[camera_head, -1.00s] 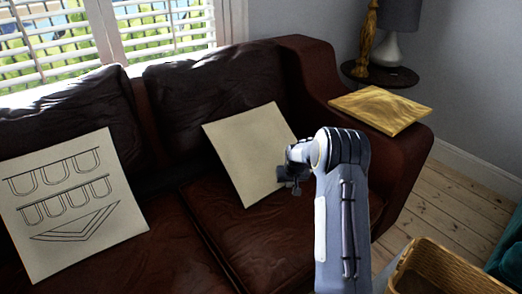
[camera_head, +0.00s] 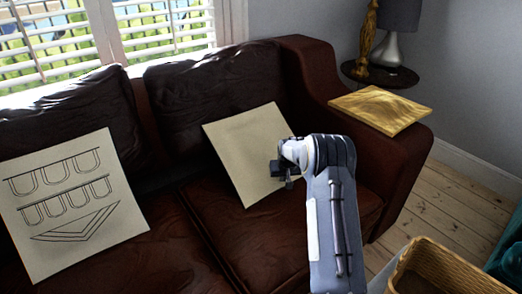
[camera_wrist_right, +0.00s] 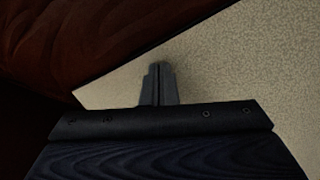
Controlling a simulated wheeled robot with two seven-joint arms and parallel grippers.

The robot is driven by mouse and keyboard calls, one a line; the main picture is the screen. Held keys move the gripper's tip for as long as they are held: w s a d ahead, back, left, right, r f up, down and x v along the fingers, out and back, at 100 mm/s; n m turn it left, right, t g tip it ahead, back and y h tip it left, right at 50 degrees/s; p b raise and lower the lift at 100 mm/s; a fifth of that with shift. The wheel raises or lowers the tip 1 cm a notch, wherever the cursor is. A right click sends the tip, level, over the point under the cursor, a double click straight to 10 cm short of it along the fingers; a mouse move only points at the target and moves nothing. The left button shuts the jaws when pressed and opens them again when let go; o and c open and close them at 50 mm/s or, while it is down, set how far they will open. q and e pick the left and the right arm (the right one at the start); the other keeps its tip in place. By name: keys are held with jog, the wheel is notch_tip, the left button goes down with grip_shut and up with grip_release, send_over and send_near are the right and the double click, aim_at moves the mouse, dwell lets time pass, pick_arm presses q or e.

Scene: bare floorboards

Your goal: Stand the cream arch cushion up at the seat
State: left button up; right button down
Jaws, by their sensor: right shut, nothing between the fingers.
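A cream cushion with dark arch line drawings (camera_head: 75,205) leans tilted against the back of the brown sofa at the left. A plain cream cushion (camera_head: 245,150), its visible face unmarked, leans tilted on one corner against the backrest of the right seat. My right gripper (camera_head: 283,178) is at the right edge of the plain cushion. In the right wrist view its fingers (camera_wrist_right: 160,75) are shut and empty, with the tips over the plain cream fabric (camera_wrist_right: 235,65). I cannot tell whether they touch it. My left gripper is not in view.
The brown leather sofa (camera_head: 160,262) fills the middle. A yellow cushion (camera_head: 380,109) lies flat on its right arm. A round side table (camera_head: 395,76) with a lamp and a golden figure stands behind. A wicker basket (camera_head: 440,252) is at the lower right, beside bare floorboards.

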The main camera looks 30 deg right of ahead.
aim_at(266, 164)
jog(key=shift+w+a, duration=0.1)
jog(key=shift+w, duration=1.2)
jog(key=shift+w+a+f, duration=0.1)
jog(key=shift+w+a, duration=0.1)
jog(key=shift+w, duration=1)
jog(key=shift+w+a+r, duration=0.1)
jog(key=shift+w+a, duration=0.1)
jog(key=shift+w, duration=1)
jog(key=shift+w+a+f, duration=0.1)
jog(key=shift+w+a, duration=0.1)
jog(key=shift+w, duration=1)
jog(key=shift+s+d+r+p, duration=0.15)
jog(key=shift+s+r+p, duration=0.35)
jog(key=shift+s+p, duration=0.2)
jog(key=shift+s+d+r+p, duration=0.1)
jog(key=shift+s+r, duration=0.25)
jog(key=shift+s, duration=0.25)
jog(key=shift+s+d+r+p, duration=0.15)
jog(key=shift+s+r, duration=0.2)
jog(key=shift+s, duration=0.25)
jog(key=shift+s+d+r+p, duration=0.1)
jog(key=shift+s+r, duration=0.25)
jog(key=shift+s, duration=0.25)
